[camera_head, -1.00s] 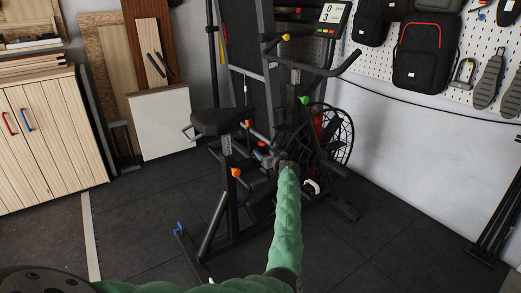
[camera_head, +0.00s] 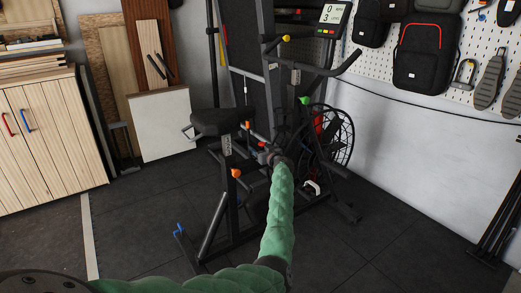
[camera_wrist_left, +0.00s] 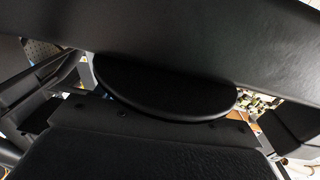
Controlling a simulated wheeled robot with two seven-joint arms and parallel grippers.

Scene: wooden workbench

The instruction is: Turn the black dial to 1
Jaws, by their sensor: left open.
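The exercise machine (camera_head: 232,75) stands in the middle of the head view, with its small display (camera_head: 332,13) at the top. My left gripper (camera_head: 268,154) is at the end of the green arm, low among the machine's frame parts between the seat and the fan wheel. It is open, but its fingers are small and hard to make out against the dark frame. In the left wrist view a smooth black half-round part (camera_wrist_left: 165,88) shows close up, partly covered by a dark bar. I cannot tell if it is the black dial; no numbers are readable on it. My right gripper is not in view.
The black seat (camera_head: 217,121) is left of the gripper and the fan wheel (camera_head: 340,135) is right of it. Handlebars (camera_head: 345,64) stand above. A wooden cabinet (camera_head: 50,135) is at the left. The floor (camera_head: 390,240) at the right front is clear.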

